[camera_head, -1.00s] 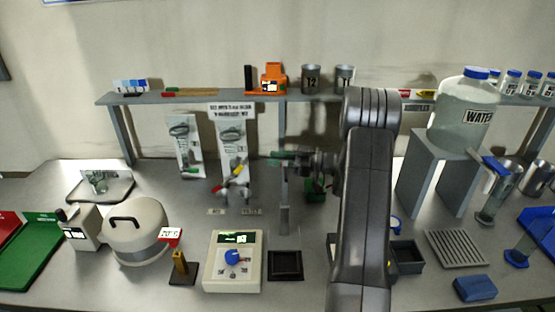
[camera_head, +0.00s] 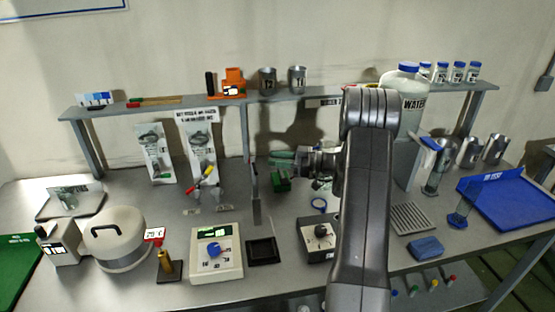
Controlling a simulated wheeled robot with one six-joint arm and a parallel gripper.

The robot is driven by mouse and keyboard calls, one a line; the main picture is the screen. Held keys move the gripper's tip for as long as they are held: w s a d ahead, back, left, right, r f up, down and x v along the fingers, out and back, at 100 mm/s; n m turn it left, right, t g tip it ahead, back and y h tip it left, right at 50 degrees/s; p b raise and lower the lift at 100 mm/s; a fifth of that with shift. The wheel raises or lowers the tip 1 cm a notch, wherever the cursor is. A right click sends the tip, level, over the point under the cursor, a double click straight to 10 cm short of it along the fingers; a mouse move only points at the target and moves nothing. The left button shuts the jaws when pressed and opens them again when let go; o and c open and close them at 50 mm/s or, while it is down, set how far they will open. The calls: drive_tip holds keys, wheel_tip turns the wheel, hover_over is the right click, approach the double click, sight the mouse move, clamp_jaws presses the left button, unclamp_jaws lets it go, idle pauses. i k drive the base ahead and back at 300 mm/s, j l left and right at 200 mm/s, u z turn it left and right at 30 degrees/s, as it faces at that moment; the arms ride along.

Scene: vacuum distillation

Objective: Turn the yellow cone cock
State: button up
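On the bench left of centre stands a small glass fitting with a yellow handle (camera_head: 206,173) and a red handle (camera_head: 189,191). At the lower right, below the bench top, is a row of small coloured knobs, one of them a yellow knob (camera_head: 434,283). I cannot tell which of these is the yellow cone cock.
A shelf (camera_head: 150,109) with steel cups (camera_head: 267,80) runs along the back. A white dial device (camera_head: 216,262), a black tray (camera_head: 262,251) and a grey dial box (camera_head: 316,240) stand at the front. A blue tray (camera_head: 508,204) is at the right. The large water bottle (camera_head: 410,84) is behind my arm.

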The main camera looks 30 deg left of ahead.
sight(210, 169)
drive_tip(key=l+u, duration=0.25)
drive_tip(key=k+l+u, duration=0.25)
drive_tip(key=l, duration=0.2)
drive_tip(key=l+u, duration=0.15)
drive_tip(key=u, duration=0.25)
drive_tip(key=l, duration=0.35)
drive_tip(key=i+l, duration=0.15)
drive_tip(key=l, duration=0.25)
